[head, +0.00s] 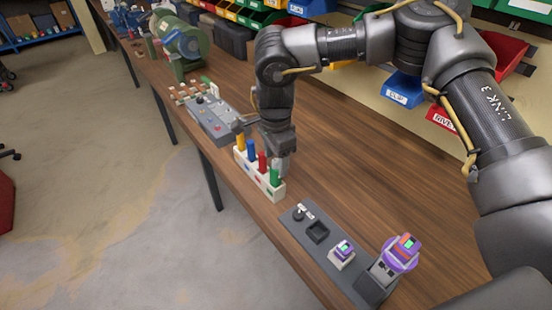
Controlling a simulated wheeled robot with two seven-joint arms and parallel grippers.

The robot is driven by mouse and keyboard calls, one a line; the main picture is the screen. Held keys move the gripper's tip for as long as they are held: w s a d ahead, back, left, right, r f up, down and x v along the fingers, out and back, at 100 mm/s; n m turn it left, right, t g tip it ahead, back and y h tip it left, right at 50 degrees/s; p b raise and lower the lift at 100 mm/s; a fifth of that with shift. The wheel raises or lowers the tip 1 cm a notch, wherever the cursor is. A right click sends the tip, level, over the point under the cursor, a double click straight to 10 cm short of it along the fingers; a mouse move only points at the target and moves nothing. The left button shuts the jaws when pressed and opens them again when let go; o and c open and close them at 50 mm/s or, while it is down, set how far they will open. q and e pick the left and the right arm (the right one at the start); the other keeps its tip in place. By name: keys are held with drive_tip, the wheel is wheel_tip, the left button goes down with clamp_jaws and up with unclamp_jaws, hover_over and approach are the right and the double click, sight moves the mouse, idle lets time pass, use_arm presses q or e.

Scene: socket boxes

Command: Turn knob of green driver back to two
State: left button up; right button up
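The green driver (274,177) stands upright at the near right end of a white rack (268,190). A red driver (262,162), a blue driver (251,151) and a yellow driver (240,141) stand in line beside it in the same rack. My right gripper (283,165) points down just behind the green driver, close to its top. Whether it touches the driver cannot be told. Its fingers are small and partly hidden, so their opening does not show clearly. The knob and its setting are too small to read. My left gripper is out of view.
A grey control panel (210,122) lies left of the rack. A dark base plate (316,250) with a purple-and-white block (342,252) and a larger purple-topped unit (399,256) lies in front. A green machine (185,45) stands far left.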

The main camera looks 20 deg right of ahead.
drive_tip(key=c, duration=1.1)
drive_tip(key=shift+r+n+p, duration=0.15)
drive_tip(key=shift+n+p, duration=0.25)
drive_tip(key=shift+n, duration=2.5)
drive_tip(key=shift+n+p, duration=0.4)
drive_tip(key=shift+n, duration=0.5)
drive_tip(key=n, duration=0.3)
drive_tip(key=shift+n, duration=0.4)
drive_tip(key=o, duration=1.3)
